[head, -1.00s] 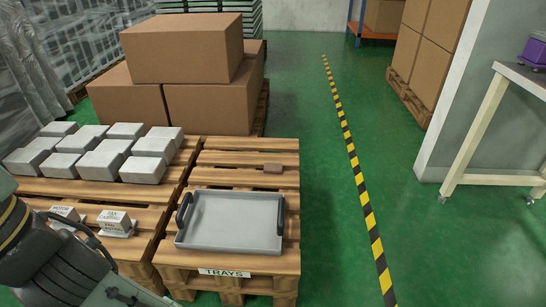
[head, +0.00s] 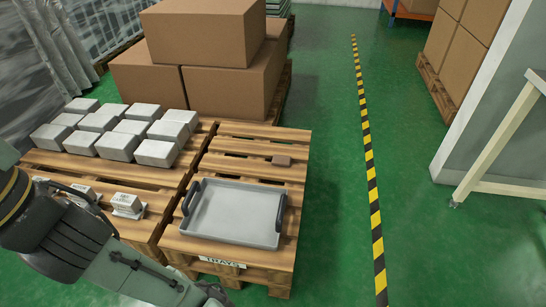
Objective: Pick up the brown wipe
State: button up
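The brown wipe (head: 281,160) is a small flat brown block lying on the slats of the right-hand wooden pallet (head: 255,145), near its right edge and behind the grey tray. My arm shows at the lower left of the head view, reaching across the front of the pallets. The end of it is near the bottom edge, well in front of the wipe. The fingers of my gripper cannot be made out.
A grey tray (head: 232,213) with dark handles lies on the same pallet. Several grey blocks (head: 116,147) and small labelled pieces (head: 127,202) sit on the left pallet. Large cartons (head: 221,94) stand behind. Green floor (head: 330,190) is clear to the right.

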aim_at(282, 160)
jog(key=i+l+u, duration=0.2)
jog(key=l, duration=0.15)
jog(key=i+l+u, duration=0.1)
jog(key=l+u, duration=0.15)
jog(key=i+l+u, duration=0.2)
jog(key=l, duration=0.25)
jog(key=i+l+u, duration=0.25)
jog(key=l+u, duration=0.2)
jog(key=l, duration=0.2)
jog(key=i+l+u, duration=0.25)
jog(key=l, duration=0.15)
jog(key=l+u, duration=0.2)
jog(key=l, duration=0.15)
